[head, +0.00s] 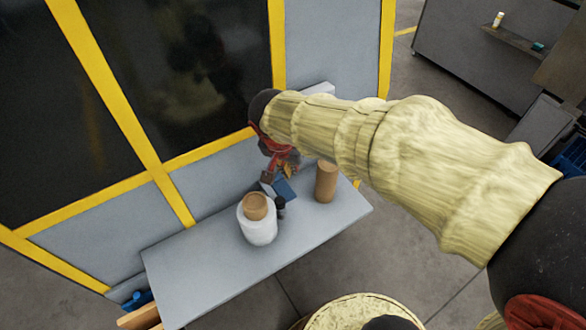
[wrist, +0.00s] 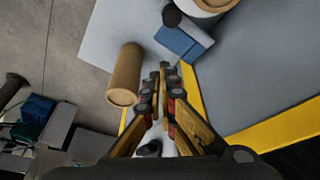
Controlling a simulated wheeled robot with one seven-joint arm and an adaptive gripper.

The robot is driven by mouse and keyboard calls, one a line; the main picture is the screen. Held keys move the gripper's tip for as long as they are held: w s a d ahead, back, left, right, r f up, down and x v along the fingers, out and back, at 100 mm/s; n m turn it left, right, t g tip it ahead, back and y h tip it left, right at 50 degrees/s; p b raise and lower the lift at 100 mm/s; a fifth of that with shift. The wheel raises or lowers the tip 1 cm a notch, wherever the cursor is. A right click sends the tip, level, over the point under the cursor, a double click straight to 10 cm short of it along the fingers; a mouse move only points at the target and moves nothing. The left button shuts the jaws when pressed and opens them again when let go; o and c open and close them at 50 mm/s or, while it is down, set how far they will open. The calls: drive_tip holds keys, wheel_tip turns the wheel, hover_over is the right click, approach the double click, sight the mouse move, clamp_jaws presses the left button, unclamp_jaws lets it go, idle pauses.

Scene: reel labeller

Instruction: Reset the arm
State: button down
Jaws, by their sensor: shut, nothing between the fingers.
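My gripper (head: 267,178) is at the end of my arm, which reaches across the head view from the right in a yellowish cover. It hangs over the back part of a grey table (head: 205,285). In the wrist view my gripper (wrist: 165,68) has its fingers together with nothing between them. A blue block-like item (head: 285,190) is close by the fingertips in the head view; it also shows beyond them in the wrist view (wrist: 182,42). I cannot tell the exact gap between them.
A white reel with a brown core (head: 258,228) and a brown cardboard tube (head: 326,182) stand on the table. A yellow-framed panel wall (head: 140,130) runs behind it. The table's front left is clear. A grey cabinet (head: 480,60) stands at the back right.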

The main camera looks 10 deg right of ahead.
idle(0.5)
drive_tip(key=s+d+r+n+t+y, duration=0.1)
drive_tip(key=s+d+r+n, duration=0.2)
drive_tip(key=s, duration=0.6)
drive_tip(key=s+d+r+n+t+y, duration=0.1)
drive_tip(key=s+d+r+n, duration=0.2)
drive_tip(key=s+r, duration=0.3)
drive_tip(key=s+d, duration=0.1)
drive_tip(key=s, duration=0.1)
drive_tip(key=shift+s+n, duration=0.3)
drive_tip(key=shift+s, duration=0.05)
idle(0.8)
